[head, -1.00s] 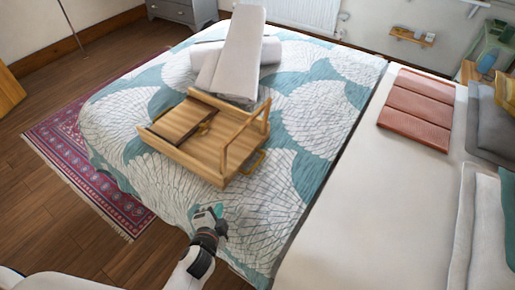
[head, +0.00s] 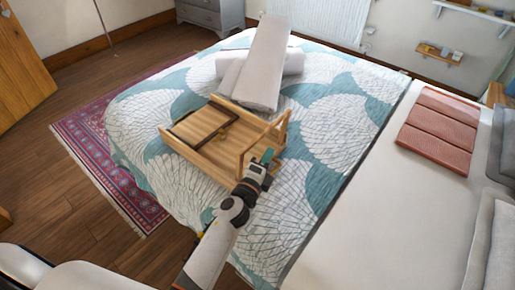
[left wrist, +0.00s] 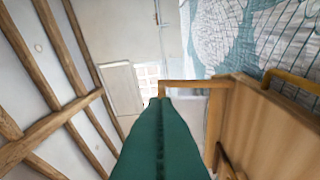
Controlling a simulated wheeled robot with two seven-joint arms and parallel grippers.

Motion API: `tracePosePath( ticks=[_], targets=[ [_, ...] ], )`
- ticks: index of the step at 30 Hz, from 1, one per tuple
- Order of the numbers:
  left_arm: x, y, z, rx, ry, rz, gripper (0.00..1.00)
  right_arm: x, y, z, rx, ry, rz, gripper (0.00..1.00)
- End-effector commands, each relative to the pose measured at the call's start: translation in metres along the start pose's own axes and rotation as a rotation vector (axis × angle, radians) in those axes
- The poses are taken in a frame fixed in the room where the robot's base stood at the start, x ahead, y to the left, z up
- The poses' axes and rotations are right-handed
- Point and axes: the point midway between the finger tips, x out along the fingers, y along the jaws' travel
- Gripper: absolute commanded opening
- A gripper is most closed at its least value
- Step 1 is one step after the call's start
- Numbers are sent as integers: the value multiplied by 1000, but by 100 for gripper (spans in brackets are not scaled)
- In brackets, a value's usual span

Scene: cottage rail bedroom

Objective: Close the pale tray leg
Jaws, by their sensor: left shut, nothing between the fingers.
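The wooden bed tray (head: 205,150) lies on the patterned bedspread with its underside up. Its pale leg (head: 265,132), a light wood frame, stands up at the tray's right end. A darker brown leg (head: 217,133) lies folded down across the tray. My left gripper (head: 268,157) is shut and empty, close to the near side of the pale leg; I cannot tell if they touch. In the left wrist view my shut teal fingers (left wrist: 160,105) reach toward the leg frame (left wrist: 190,84), with the tray panel (left wrist: 275,125) at right. My right gripper is not in view.
Grey-white pillows (head: 260,68) are piled behind the tray. A folded reddish blanket (head: 440,128) lies on the pale sheet at right. The bedspread (head: 325,130) right of the tray is bare. A red rug (head: 95,150) lies on the floor at left.

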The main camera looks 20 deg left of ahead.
Motion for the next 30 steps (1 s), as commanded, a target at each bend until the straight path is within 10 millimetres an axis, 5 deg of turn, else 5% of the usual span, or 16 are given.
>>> tracePosePath(
  ticks=[7,30],
  targets=[
    [5,0,-30,2,2,-4,0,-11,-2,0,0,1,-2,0],
    [8,2,-44,-62,3,-20,0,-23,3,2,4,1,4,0]
  ],
)
